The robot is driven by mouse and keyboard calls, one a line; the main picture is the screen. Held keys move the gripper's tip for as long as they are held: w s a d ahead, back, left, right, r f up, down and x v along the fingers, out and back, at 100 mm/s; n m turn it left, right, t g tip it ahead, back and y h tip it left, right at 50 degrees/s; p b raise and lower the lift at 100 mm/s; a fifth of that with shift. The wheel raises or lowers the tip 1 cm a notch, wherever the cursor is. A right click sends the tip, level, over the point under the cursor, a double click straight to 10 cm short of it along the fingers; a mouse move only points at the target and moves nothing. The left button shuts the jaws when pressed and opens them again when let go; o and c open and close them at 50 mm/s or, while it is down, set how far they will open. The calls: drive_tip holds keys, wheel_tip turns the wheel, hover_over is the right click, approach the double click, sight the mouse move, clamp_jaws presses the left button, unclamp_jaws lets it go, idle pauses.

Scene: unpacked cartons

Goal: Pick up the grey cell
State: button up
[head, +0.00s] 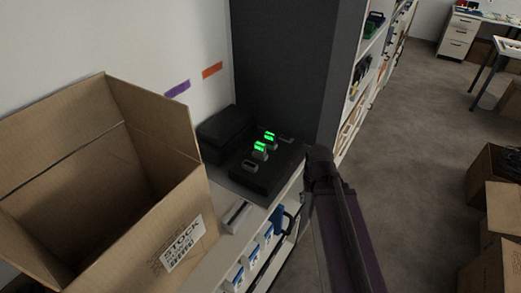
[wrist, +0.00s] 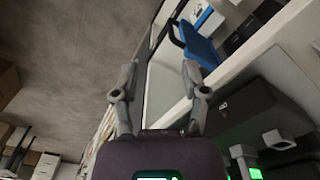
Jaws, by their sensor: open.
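A black charging unit (head: 265,174) lies on top of the low shelf, beside the tall dark cabinet. Two small cells with bright green tops (head: 260,150) (head: 270,138) stand on it. A small grey piece without green light (head: 249,166) sits nearer the front; it may be the grey cell, but I cannot tell for sure. In the wrist view, my gripper (wrist: 160,68) is open and empty, its fingers spread. The black unit shows at lower right (wrist: 262,108), with a grey piece (wrist: 278,140) and green glows. My gripper is apart from the cells.
A large open cardboard carton (head: 110,190) stands at the left, close to the unit. Blue-fronted items (head: 252,253) sit on the shelf below.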

drive_tip(key=o, duration=0.3)
drive_tip(key=shift+o, duration=1.1)
drive_tip(key=shift+w+r, duration=0.15)
wheel_tip(320, 180, up, 17)
drive_tip(key=m+p, duration=0.7)
drive_tip(key=p, duration=1)
hover_over(260, 144)
drive_tip(key=shift+w, duration=0.1)
drive_tip(key=shift+f, duration=0.3)
wheel_tip(260, 144, down, 8)
drive_tip(key=b, duration=0.8)
drive_tip(key=shift+f+b, duration=0.15)
drive_tip(key=shift+b, duration=0.15)
drive_tip(key=shift+f, duration=0.1)
drive_tip(key=shift+f+b, duration=2.5)
drive_tip(key=shift+b, duration=0.1)
